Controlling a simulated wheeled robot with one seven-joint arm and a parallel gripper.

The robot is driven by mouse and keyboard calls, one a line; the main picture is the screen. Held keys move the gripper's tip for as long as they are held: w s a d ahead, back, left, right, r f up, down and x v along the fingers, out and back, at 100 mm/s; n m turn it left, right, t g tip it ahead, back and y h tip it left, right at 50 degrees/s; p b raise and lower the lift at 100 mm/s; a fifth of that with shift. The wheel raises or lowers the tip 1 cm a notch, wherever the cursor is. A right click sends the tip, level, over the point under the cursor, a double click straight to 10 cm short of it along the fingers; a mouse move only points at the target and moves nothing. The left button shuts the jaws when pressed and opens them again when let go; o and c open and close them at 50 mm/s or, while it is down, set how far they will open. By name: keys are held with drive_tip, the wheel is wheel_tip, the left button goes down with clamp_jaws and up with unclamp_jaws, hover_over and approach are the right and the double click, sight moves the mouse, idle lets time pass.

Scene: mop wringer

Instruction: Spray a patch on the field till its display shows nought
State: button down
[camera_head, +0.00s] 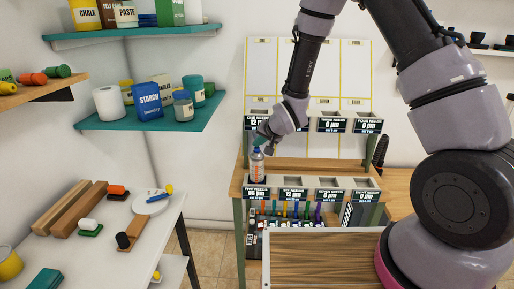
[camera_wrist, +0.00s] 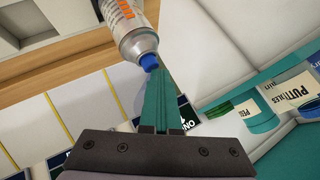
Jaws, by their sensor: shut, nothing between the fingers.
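A spray can (camera_head: 257,166), white and blue with an orange band, stands upright at the rack's front left. In the wrist view the can (camera_wrist: 125,25) has a blue cap (camera_wrist: 149,62). My gripper (camera_head: 260,141) is just above the can top. In the wrist view its teal fingers (camera_wrist: 161,82) are shut and empty, their tips close by the cap; whether they touch it I cannot tell. The field (camera_head: 331,65) is white panels with yellow lines behind the rack. Small displays line the rack: the front left display (camera_head: 256,192) is hard to read; the second (camera_head: 293,194) seems to show 12.
The wooden rack (camera_head: 310,165) has several grey pads. Several pens hang below it. A white table (camera_head: 60,235) with blocks and brushes is at left. Teal shelves (camera_head: 150,120) with tins and boxes hang above it. Floor shows between table and rack.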

sight(258, 153)
idle(0.3)
drive_tip(key=shift+r, duration=0.85)
drive_tip(key=shift+r, duration=0.1)
drive_tip(key=shift+r, duration=2.45)
drive_tip(key=s+d+r+m+h, duration=0.1)
drive_tip(key=s+d+r, duration=0.2)
drive_tip(key=d+r, duration=0.6)
drive_tip(key=s+d+r+h, duration=0.2)
drive_tip(key=s+d+r, duration=0.1)
drive_tip(key=d+r, duration=0.6)
drive_tip(key=s+d+r, duration=0.4)
drive_tip(key=s, duration=0.6)
drive_tip(key=s+d+r, duration=0.4)
drive_tip(key=s+r, duration=0.1)
drive_tip(key=s, duration=0.5)
drive_tip(key=shift+d+r+m, duration=0.3)
drive_tip(key=shift+m, duration=0.1)
